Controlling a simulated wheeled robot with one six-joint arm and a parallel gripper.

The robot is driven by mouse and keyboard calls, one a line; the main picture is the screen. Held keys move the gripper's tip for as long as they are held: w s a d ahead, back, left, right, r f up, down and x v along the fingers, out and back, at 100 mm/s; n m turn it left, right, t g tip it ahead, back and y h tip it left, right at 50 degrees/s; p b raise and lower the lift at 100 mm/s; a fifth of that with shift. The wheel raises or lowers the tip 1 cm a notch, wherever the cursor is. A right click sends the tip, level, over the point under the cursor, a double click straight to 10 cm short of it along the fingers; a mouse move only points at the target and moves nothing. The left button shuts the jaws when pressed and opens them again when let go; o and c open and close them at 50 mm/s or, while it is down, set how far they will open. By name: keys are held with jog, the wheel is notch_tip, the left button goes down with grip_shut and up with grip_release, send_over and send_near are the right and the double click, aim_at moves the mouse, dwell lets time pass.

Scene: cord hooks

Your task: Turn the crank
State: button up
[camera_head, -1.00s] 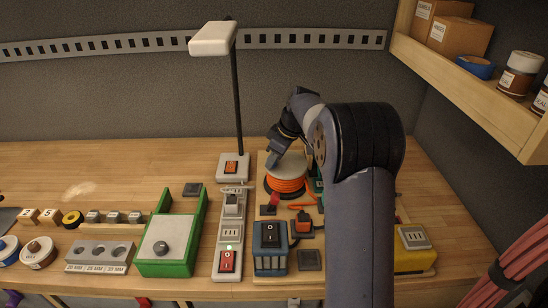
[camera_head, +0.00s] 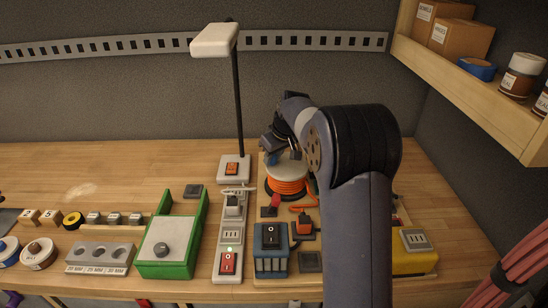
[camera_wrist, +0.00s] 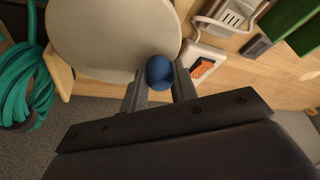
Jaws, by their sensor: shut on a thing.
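The cord reel, with a pale round top disc (camera_head: 287,167) and orange cord (camera_head: 287,187) wound below it, stands on the wooden board in the head view. The disc also fills the upper left of the wrist view (camera_wrist: 100,35). The crank's blue knob (camera_wrist: 160,72) sits at the disc's edge. My gripper (camera_head: 270,157) is above the left rim of the reel, and in the wrist view its two fingers (camera_wrist: 160,80) are shut on the blue knob, one on each side. Little of the crank below the knob shows.
A lamp (camera_head: 236,100) stands behind and left of the reel. A power strip (camera_head: 231,237), a blue box with a black switch (camera_head: 270,247) and a green-sided box (camera_head: 170,245) are in front. A teal hose coil (camera_wrist: 22,80) shows in the wrist view. My arm hides the area right of the reel.

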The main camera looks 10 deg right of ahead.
aim_at(288, 154)
jog(key=m, duration=0.2)
jog(key=w+m+h, duration=0.1)
jog(key=w+d+m+h+p, duration=0.1)
jog(key=m, duration=0.1)
jog(key=shift+r+m+t, duration=0.1)
jog(key=shift+m+t, duration=0.2)
jog(key=m, duration=0.2)
jog(key=d+m+h, duration=0.1)
jog(key=w+m+h, duration=0.1)
jog(key=m, duration=0.1)
jog(key=shift+d+m+p, duration=0.25)
jog(key=shift+m+p, duration=0.05)
jog(key=shift+p, duration=0.05)
jog(key=m, duration=0.1)
jog(key=d+m+g+h, duration=0.1)
jog(key=m, duration=0.1)
jog(key=d+m+g, duration=0.1)
jog(key=m, duration=0.1)
jog(key=shift+w+h+p, duration=0.2)
jog(key=shift+h+p, duration=0.1)
jog(key=shift+h, duration=0.1)
jog(key=shift+s+d+m+g+p, duration=0.15)
jog(key=shift+d+m+g, duration=0.25)
jog(key=shift+m, duration=0.7)
jog(key=shift+s+d+m+g+p, duration=0.1)
jog(key=shift+d+m+g+p, duration=0.25)
jog(key=shift+m, duration=0.75)
jog(key=o, duration=1)
jog(key=shift+h, duration=0.3)
jog(key=shift+c, duration=0.2)
